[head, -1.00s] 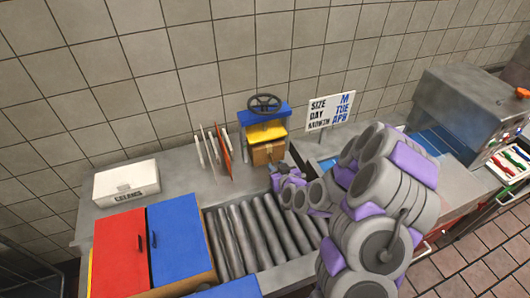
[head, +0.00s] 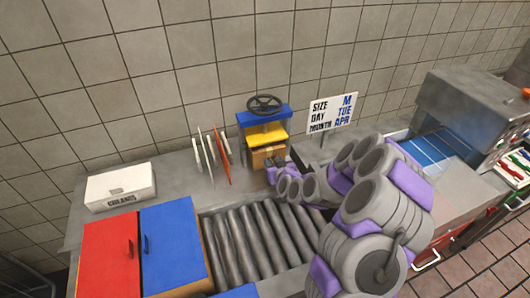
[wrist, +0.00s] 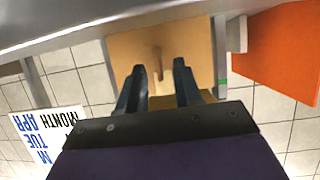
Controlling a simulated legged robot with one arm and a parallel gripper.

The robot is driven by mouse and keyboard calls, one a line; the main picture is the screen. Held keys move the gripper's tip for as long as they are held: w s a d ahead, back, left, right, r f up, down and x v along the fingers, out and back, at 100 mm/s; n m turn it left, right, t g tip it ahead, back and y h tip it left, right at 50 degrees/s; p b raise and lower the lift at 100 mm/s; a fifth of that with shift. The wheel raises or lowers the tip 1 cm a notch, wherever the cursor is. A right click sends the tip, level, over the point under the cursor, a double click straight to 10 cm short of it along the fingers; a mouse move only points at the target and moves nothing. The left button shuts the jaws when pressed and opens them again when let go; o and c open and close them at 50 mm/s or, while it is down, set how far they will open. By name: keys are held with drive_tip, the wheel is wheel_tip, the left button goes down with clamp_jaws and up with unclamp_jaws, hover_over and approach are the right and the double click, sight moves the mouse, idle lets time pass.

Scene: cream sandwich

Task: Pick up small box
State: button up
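The small box (head: 267,156) is brown cardboard. It sits inside the yellow and blue press (head: 265,133) with a black wheel on top, against the back wall. My gripper (head: 271,170) is at the front of the box, covering part of its lower right. In the wrist view, the box's tan face (wrist: 190,45) with a darker brown mark fills the space ahead of the fingers. My gripper (wrist: 157,75) is open, with its two dark fingers apart in front of that face. I cannot tell whether they touch it.
Upright white and orange dividers (head: 223,158) stand left of the press. A sign (head: 332,112) stands to its right. Metal rollers (head: 250,245) lie in front. A white box (head: 120,188) and red and blue lidded bins (head: 172,245) are at left.

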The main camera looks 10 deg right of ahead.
drive_tip(key=shift+w, duration=0.1)
drive_tip(key=shift+c, duration=0.5)
clamp_jaws()
